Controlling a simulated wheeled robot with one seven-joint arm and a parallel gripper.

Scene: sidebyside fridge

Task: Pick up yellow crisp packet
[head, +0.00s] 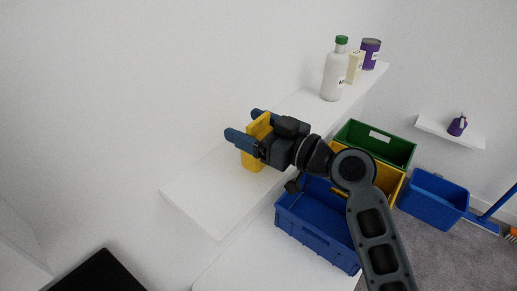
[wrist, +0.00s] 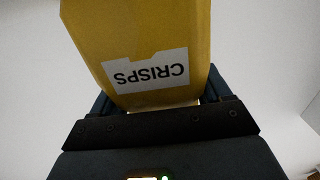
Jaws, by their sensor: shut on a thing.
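The yellow crisp packet (head: 252,161) is at my gripper over the near left part of the white shelf (head: 200,194). My gripper (head: 245,127) has its blue fingers on either side of the packet and is shut on it. In the wrist view the packet (wrist: 145,40) fills the upper middle, with a white label reading "CRISPS" upside down. Its lower end sits close against the gripper body. I cannot tell whether the packet's base touches the shelf.
Farther along the shelf stand a white bottle with a green cap (head: 335,75), a cream carton (head: 355,67) and a purple tin (head: 370,52). Below are blue (head: 318,238), yellow (head: 389,184) and green crates (head: 398,150). A blue bin (head: 432,197) stands at right.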

